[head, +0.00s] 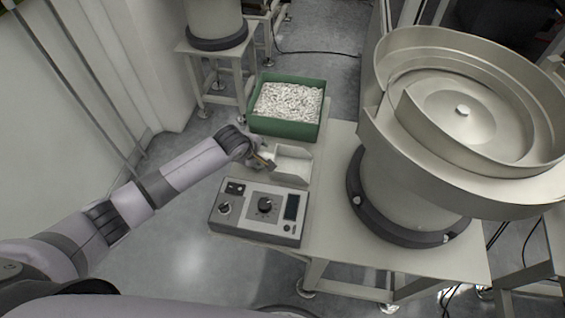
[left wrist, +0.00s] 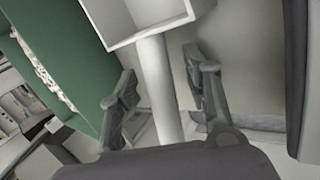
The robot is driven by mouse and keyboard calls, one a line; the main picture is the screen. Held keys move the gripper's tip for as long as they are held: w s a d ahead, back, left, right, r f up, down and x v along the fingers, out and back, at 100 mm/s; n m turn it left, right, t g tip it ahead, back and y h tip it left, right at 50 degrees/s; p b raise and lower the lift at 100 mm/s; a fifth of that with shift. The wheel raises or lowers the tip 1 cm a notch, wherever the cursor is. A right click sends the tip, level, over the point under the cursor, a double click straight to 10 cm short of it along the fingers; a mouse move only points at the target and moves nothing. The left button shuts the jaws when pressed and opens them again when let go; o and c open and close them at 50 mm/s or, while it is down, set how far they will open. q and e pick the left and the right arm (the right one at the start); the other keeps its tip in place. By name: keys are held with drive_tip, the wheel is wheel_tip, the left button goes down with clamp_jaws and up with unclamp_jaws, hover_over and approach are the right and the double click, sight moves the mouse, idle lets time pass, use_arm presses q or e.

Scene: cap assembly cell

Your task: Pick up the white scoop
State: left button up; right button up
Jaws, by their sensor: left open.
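The white scoop (head: 291,164) lies on the table between the green bin and the control box. Its handle (left wrist: 160,85) shows in the left wrist view, running down from the scoop's box-shaped body (left wrist: 150,18). My left gripper (head: 264,161) is at the handle's side of the scoop. In the left wrist view its two fingers (left wrist: 158,95) are open, one on each side of the handle, with a gap visible on both sides. My right gripper is not in view.
A green bin (head: 284,131) full of small white parts stands just behind the scoop. A control box (head: 257,213) with knobs is in front of it. A large bowl feeder (head: 405,195) stands to the right on the same table (head: 345,262).

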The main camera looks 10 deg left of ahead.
use_arm(q)
drive_tip(key=shift+f, duration=0.3)
idle(0.4)
drive_tip(key=shift+c, duration=0.2)
clamp_jaws()
idle(0.4)
